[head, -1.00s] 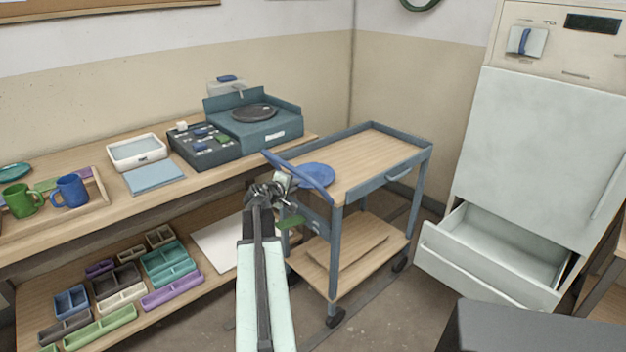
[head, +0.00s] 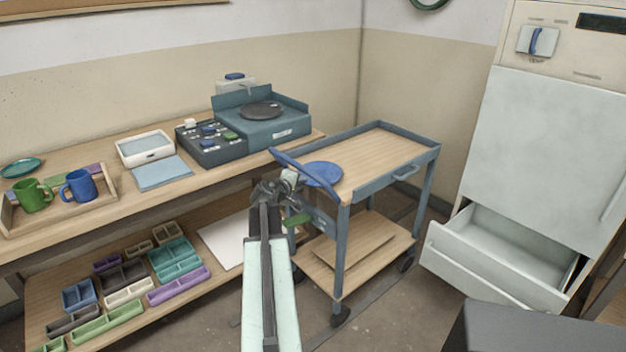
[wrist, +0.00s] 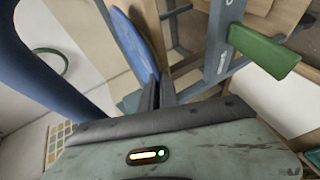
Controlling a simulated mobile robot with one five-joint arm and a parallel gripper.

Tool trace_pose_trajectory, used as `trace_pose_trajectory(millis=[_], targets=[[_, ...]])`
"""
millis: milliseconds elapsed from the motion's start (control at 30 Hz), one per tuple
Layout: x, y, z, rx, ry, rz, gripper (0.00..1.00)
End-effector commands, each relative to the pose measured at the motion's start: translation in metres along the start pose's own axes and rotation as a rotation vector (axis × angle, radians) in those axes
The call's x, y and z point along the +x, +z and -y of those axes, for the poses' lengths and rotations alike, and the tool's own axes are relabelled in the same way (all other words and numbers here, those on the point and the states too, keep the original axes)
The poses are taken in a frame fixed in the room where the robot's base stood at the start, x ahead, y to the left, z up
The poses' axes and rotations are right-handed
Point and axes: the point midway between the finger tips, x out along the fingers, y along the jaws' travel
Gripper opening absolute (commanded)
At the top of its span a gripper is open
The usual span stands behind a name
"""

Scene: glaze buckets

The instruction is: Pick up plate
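The blue plate (head: 322,173) lies at the near left end of the cart's wooden top in the head view, beside the cart's blue push handle (head: 290,163). In the wrist view the plate (wrist: 139,38) shows nearly edge-on, and its rim runs down to my fingertips. My gripper (head: 293,178) is at the plate's near left edge. In the wrist view its two dark fingers (wrist: 158,88) are close together, with the plate's rim between them. The plate still appears to rest on the cart.
The blue handle (wrist: 38,75) is close on the left in the wrist view, and a green lever (wrist: 262,52) is at right. The cart (head: 385,160) stands between a workbench (head: 215,180) and a cabinet with an open drawer (head: 500,262).

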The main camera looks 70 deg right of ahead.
Motion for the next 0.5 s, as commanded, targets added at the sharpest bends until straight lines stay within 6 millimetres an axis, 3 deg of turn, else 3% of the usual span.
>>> trace_pose_trajectory(millis=[167, 433, 500], targets=[[-0.003, -0.001, -0.009, -0.001, 0.001, 0.0, 0.0], [-0.017, -0.007, -0.042, -0.001, 0.0, 0.0, 0.0], [-0.03, -0.012, -0.025, -0.001, -0.001, -0.003, 0.0]])
